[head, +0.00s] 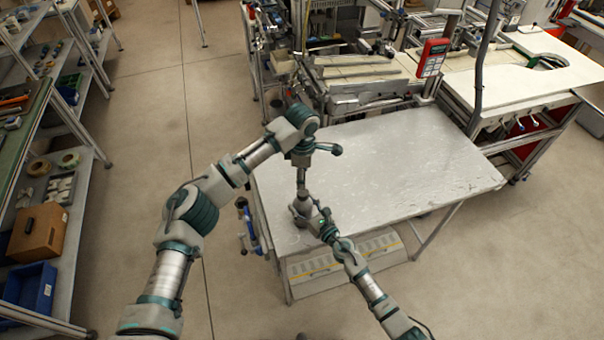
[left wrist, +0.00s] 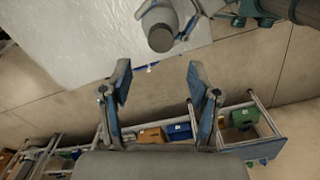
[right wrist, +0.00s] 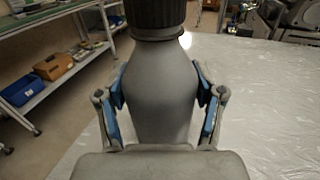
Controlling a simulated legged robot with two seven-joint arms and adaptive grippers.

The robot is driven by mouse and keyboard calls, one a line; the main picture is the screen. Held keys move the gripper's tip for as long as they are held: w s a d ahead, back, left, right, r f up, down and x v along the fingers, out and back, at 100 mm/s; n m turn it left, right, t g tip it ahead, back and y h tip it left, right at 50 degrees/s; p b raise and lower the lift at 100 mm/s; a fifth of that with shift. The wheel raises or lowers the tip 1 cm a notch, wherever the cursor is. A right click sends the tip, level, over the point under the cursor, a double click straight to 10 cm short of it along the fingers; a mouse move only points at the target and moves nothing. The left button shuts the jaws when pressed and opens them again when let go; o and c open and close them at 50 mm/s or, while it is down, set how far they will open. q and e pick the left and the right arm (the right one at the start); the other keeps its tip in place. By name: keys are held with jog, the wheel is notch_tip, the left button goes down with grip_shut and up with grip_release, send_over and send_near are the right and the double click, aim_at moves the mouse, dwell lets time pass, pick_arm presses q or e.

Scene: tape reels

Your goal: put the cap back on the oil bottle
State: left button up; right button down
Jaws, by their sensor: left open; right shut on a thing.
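The grey oil bottle (head: 301,207) stands upright near the left edge of the silvery table. In the right wrist view the bottle (right wrist: 157,85) sits between the fingers of my right gripper (right wrist: 160,88), which is shut on its body. A black ribbed cap (right wrist: 155,14) shows at the bottle's top; whether it is fully seated I cannot tell. My left gripper (left wrist: 160,78) is open and empty. In the left wrist view the round cap top (left wrist: 160,38) lies ahead of its fingertips, apart from them. In the head view my left arm reaches above the bottle.
The silvery table (head: 410,165) is clear to the right of the bottle. Machinery with a red handheld device (head: 432,58) stands behind it. A shelf with a brown box (head: 37,233) and a blue bin (head: 30,290) is at the left. The floor between is free.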

aim_at(302, 192)
pick_arm(q)
jog(key=shift+f, duration=4)
